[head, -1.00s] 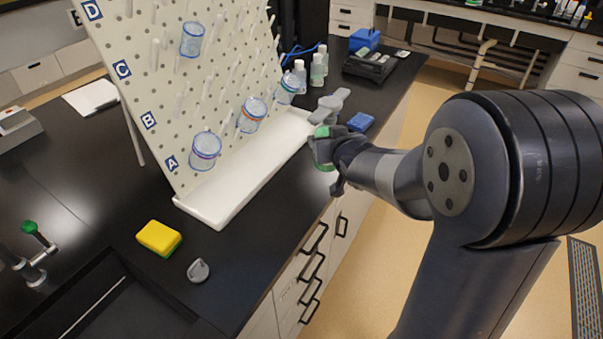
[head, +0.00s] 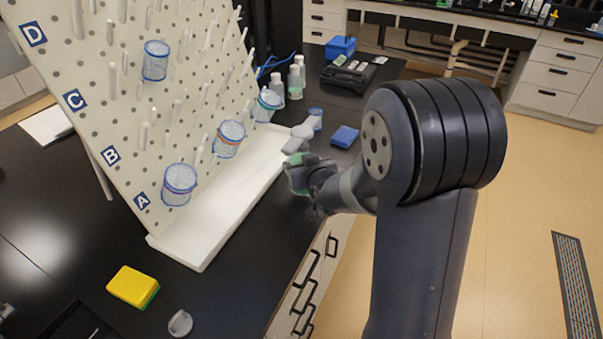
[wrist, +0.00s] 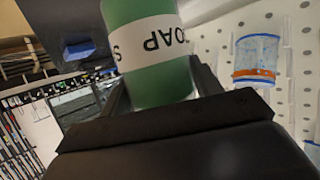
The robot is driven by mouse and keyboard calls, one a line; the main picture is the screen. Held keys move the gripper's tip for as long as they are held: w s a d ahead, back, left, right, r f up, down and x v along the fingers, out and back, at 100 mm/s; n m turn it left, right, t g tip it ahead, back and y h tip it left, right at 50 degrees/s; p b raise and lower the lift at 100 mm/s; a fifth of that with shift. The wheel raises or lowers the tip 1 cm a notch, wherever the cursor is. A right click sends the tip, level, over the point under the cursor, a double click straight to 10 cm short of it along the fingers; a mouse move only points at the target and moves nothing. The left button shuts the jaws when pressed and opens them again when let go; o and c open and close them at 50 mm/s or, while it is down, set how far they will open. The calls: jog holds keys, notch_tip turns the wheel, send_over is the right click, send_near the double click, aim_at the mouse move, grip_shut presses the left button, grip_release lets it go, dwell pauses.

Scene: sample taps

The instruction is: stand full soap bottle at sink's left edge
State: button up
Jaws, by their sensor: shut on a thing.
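My gripper (head: 303,180) is shut on a green soap bottle (wrist: 150,65) with a white label reading "SOAP". The gripper is near the counter's front edge, right of the white drip tray. The dark sink (head: 68,325) is cut off at the bottom left corner, so little of its rim shows. The liquid level in the bottle cannot be read.
A pegboard with hanging beakers (head: 180,184) stands over the white tray (head: 200,245). A yellow sponge (head: 132,286) and a small grey round object (head: 180,322) lie near the sink. A blue box (head: 345,136) and white bottles (head: 296,80) stand farther back.

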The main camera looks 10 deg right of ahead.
jog(key=shift+f, duration=1.25)
jog(key=shift+f, duration=0.1)
jog(key=o, duration=0.9)
jog(key=shift+f, duration=0.15)
jog(key=o, duration=0.5)
jog(key=shift+c, duration=0.2)
